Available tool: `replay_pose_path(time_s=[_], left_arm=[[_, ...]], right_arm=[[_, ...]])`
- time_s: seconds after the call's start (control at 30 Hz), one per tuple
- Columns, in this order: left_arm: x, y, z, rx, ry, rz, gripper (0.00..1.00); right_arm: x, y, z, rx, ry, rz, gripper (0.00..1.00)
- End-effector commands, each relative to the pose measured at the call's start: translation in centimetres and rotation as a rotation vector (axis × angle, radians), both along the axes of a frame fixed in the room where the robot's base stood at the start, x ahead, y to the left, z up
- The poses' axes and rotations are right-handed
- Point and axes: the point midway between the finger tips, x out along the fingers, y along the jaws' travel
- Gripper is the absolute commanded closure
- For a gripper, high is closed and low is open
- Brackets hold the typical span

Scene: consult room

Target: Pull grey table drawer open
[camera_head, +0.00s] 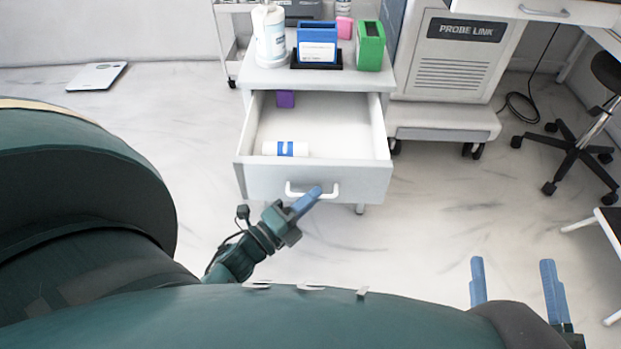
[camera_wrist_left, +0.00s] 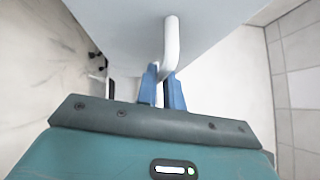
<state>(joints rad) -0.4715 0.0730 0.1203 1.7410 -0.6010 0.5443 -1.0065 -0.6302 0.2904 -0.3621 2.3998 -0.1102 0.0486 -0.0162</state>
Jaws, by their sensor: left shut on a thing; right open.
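The grey table drawer (camera_head: 315,181) is pulled well out of the small grey table (camera_head: 330,79), and its inside shows. A white bar handle (camera_head: 330,191) is on its front. My left gripper (camera_head: 308,200) is at the handle, and its blue fingers are shut on it. In the left wrist view the handle (camera_wrist_left: 171,45) runs down between the fingers of my left gripper (camera_wrist_left: 162,85). A white and blue roll (camera_head: 286,149) and a purple block (camera_head: 286,99) lie in the drawer. My right gripper (camera_head: 515,283) is open and empty at the lower right.
On the table top stand a white bottle (camera_head: 269,38), a blue box (camera_head: 317,43) and a green box (camera_head: 369,48). A "PROBE LINK" machine (camera_head: 455,55) stands to the right, near a wheeled stool (camera_head: 583,140). A scale (camera_head: 97,77) lies at the left. Floor before the drawer is clear.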

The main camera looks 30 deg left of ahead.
Motion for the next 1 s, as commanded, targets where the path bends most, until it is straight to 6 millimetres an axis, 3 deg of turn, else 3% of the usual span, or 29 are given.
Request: replay_pose_path(time_s=[0.5, 0.53, 0.77, 1.0], left_arm=[[-0.66, -0.39, 0.00, 0.001, -0.001, 0.000, 1.00], [-0.65, -0.39, 0.00, 0.001, -0.001, 0.000, 0.89], [-0.64, -0.38, 0.01, 0.001, -0.001, 0.000, 0.71], [-0.64, -0.38, 0.01, 0.000, 0.000, 0.000, 0.69]], right_arm=[[-0.13, -0.15, -0.63, -0.013, 0.017, -0.006, 0.33], [-0.14, -0.15, -0.59, -0.012, 0.016, -0.006, 0.33], [-0.06, -0.12, -0.28, -0.010, 0.008, -0.005, 0.33], [-0.06, -0.02, -0.15, -0.007, 0.005, -0.002, 0.33]])
